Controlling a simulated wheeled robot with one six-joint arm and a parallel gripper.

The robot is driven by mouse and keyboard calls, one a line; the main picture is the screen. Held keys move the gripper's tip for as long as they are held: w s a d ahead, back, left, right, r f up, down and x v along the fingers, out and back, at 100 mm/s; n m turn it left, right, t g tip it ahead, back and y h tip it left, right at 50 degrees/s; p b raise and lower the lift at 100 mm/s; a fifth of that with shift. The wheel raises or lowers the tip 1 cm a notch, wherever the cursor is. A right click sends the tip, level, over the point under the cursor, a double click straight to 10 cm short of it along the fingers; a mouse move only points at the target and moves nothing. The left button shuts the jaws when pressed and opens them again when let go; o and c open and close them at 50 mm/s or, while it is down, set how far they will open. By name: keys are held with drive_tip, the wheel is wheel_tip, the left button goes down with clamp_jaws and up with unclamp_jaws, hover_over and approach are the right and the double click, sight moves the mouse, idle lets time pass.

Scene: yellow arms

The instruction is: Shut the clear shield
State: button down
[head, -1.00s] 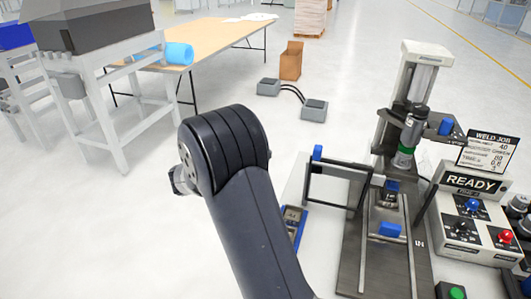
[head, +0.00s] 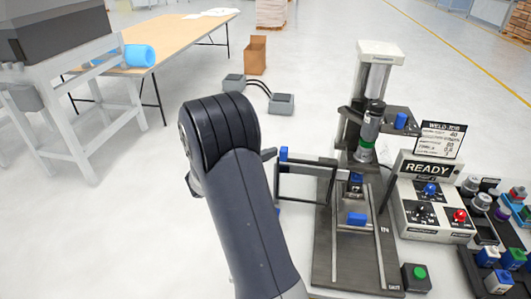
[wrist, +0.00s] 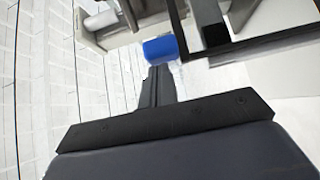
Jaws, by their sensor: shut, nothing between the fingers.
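The clear shield (head: 306,181) is a see-through panel in a dark frame. It stands out to the left of the weld machine (head: 372,110), swung away from the work area. A blue knob (head: 284,153) sits at its upper left corner. My gripper (head: 269,154) is mostly hidden behind my dark arm; its shut tip pokes out just left of the knob. In the wrist view, my shut fingers (wrist: 160,72) point at the blue knob (wrist: 161,49), with the dark shield frame (wrist: 262,42) to its right. I cannot tell whether the tip touches the knob.
A fixture base with a blue block (head: 357,219) lies under the weld head. A control box reading READY (head: 428,195) and a green button (head: 419,273) stand to the right. Blue-topped parts (head: 490,255) sit farther right. Open floor lies to the left.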

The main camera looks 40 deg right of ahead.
drive_tip(key=shift+s, duration=0.1)
drive_tip(key=s+d+b, duration=1.1)
drive_tip(key=s, duration=0.2)
drive_tip(key=shift+s+d, duration=0.3)
drive_tip(key=shift+s, duration=0.05)
drive_tip(key=w+a+b, duration=0.3)
drive_tip(key=w+a, duration=0.1)
drive_tip(key=a, duration=0.8)
drive_tip(key=shift+a, duration=0.4)
